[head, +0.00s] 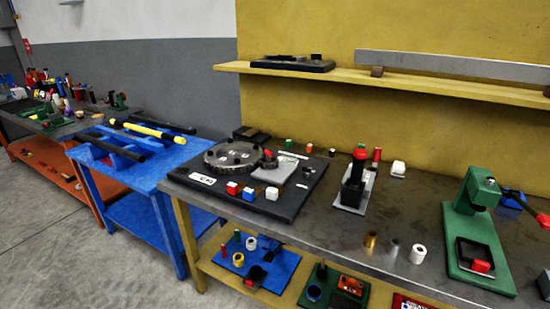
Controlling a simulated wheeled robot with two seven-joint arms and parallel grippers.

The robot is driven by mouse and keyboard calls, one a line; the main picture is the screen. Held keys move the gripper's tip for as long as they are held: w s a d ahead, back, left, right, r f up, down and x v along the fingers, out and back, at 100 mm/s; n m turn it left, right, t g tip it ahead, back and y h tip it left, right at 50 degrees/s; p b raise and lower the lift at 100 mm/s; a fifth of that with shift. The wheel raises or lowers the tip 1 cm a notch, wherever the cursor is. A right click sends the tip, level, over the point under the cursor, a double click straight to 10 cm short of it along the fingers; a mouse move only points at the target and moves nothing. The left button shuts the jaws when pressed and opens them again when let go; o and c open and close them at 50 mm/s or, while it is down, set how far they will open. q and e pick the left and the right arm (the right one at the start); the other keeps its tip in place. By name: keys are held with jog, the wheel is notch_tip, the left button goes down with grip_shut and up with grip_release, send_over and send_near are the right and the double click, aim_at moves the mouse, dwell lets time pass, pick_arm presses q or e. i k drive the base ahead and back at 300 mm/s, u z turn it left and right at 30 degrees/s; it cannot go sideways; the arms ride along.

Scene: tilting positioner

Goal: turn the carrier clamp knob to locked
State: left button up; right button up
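A black fixture board (290,211) lies on the near workbench and bears a large grey toothed disc (225,153). A small red-topped part (269,154) sits at the disc's right edge, beside a light grey plate (286,171). To the right, a black upright device (352,186) with a red knob (360,151) on top stands on a pale base. I cannot tell which part is the carrier clamp knob or whether it is locked. Neither of my grippers is in view.
A green press (475,250) with a red-tipped lever stands at the right. Brass, grey and white rings stand between it and the black device. A yellow shelf (400,81) runs above the bench. A blue table (150,180) with bars stands at the left.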

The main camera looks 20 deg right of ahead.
aim_at(307, 170)
jog(key=z, duration=0.2)
jog(key=i, duration=0.75)
jog(key=z, duration=1)
jog(key=i, duration=0.35)
jog(key=z, duration=0.45)
